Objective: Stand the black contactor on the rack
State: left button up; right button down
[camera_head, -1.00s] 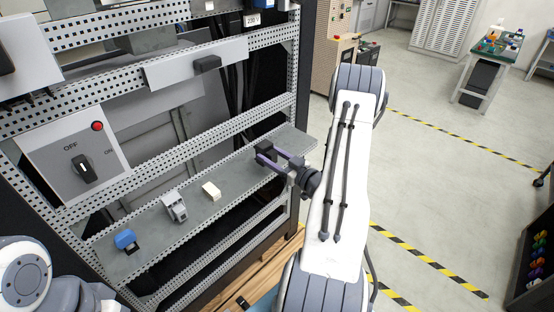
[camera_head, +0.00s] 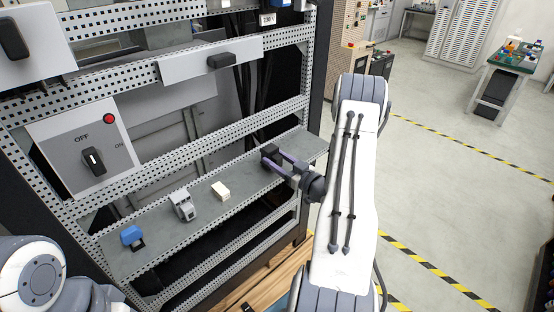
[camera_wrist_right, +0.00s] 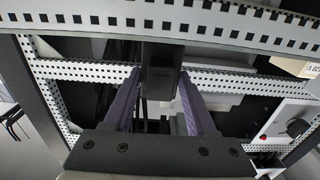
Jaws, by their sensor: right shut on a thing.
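The black contactor (camera_head: 269,153) is at the right end of the rack's grey shelf (camera_head: 160,223) in the head view. My right gripper (camera_head: 278,160) is shut on it. In the right wrist view the contactor (camera_wrist_right: 160,72) is a dark block between the two purple fingers of the right gripper (camera_wrist_right: 160,85). I cannot tell whether its underside touches the shelf or hangs just above it. My left gripper is out of view; only part of my left arm shows at the lower left.
On the shelf stand a blue part (camera_head: 132,236), a grey part (camera_head: 183,204) and a cream block (camera_head: 220,190), with bare shelf between the block and the contactor. A switch panel with a red button (camera_head: 109,118) and perforated rails (camera_head: 190,150) frame the shelf.

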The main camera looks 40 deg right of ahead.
jog(key=shift+f+b, duration=0.4)
jog(key=shift+b, duration=0.05)
dwell(0.3)
jog(key=shift+c, duration=0.6)
grip_release()
jog(key=shift+s, duration=0.3)
jog(key=s+b, duration=0.3)
jog(key=s, duration=0.7)
jog(key=shift+d+b, duration=0.4)
